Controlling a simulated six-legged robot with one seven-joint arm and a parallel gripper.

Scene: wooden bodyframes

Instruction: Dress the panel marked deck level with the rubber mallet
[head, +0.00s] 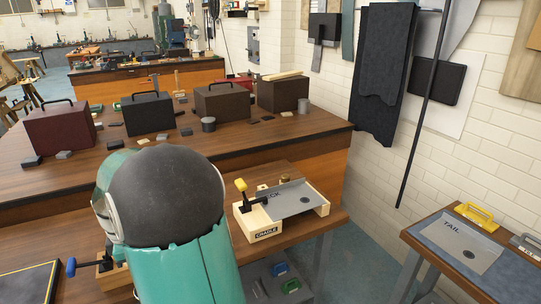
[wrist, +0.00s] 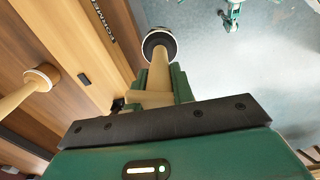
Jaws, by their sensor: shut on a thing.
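My gripper (wrist: 162,82) is shut on the wooden handle of a mallet, whose round dark head with a pale rim (wrist: 159,42) points away from the wrist. The panel marked deck (head: 291,200) is a grey sheet on a light wooden cradle (head: 264,234) in the head view; only the end of its marking shows clearly. A clamp with a yellow handle (head: 241,185) stands at its left edge. My gripper and the mallet are hidden in the head view behind my green arm. The panel cannot be made out in the wrist view.
A second wooden mallet-like tool (wrist: 38,78) lies at the left in the wrist view, near a board lettered FORMER (wrist: 100,22). A panel marked tail (head: 460,240) lies on a right-hand bench. Toolboxes (head: 222,103) line the bench behind. Floor shows between the benches.

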